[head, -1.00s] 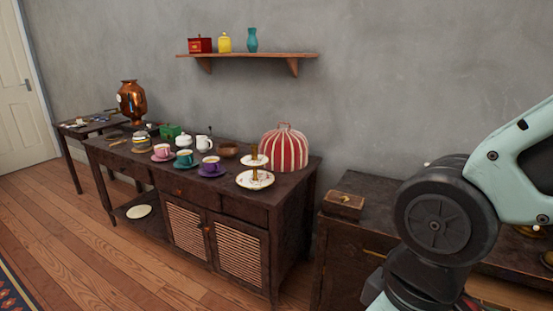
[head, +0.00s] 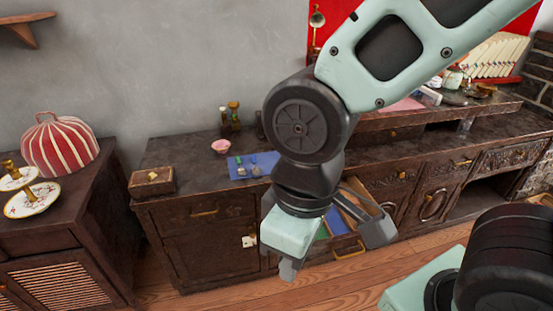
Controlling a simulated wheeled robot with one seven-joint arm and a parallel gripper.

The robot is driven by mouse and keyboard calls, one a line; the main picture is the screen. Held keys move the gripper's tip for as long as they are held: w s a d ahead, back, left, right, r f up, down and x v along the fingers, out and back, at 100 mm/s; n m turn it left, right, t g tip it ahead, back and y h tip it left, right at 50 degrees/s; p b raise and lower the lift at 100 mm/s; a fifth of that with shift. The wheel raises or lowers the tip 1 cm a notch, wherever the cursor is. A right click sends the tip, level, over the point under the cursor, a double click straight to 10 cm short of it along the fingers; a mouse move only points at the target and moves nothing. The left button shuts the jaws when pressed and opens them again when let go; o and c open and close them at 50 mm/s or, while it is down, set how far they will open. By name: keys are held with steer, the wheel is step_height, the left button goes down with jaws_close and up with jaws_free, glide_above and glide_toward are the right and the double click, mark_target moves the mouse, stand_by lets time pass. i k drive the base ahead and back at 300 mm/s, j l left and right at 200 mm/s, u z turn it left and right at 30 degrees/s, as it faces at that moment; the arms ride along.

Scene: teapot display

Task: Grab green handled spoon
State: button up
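No green handled spoon can be made out for sure. An open drawer (head: 350,248) in the dark cabinet holds blue and green items (head: 322,232), partly hidden behind my gripper and too small to identify. A blue mat (head: 266,159) on the cabinet top bears small utensil-like items (head: 241,169), one perhaps with a green part. My gripper (head: 334,256) hangs in front of the open drawer, nearer to me.
A wooden box (head: 151,182) and a pink bowl (head: 221,146) stand on the cabinet top (head: 190,155), with brass items (head: 233,112) behind. A striped cosy (head: 60,147) and a tiered stand (head: 31,200) are on the left sideboard. Wooden floor shows in front.

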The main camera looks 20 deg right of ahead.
mark_target(242, 172)
steer(key=i+j, duration=0.15)
steer(key=j, duration=0.2)
steer(key=i+j+z, duration=0.1)
steer(key=j, duration=0.25)
steer(key=i+j+z, duration=0.1)
steer(key=i+j, duration=0.15)
steer(key=j, duration=0.15)
steer(key=i+j, duration=0.15)
steer(key=j, duration=0.2)
steer(key=i+j+z, duration=0.1)
steer(key=j, duration=0.3)
steer(key=i+j, duration=0.15)
steer(key=j, duration=0.2)
steer(key=i+j+z, duration=0.15)
steer(key=j, duration=0.25)
steer(key=i+j, duration=0.1)
steer(key=j, duration=0.3)
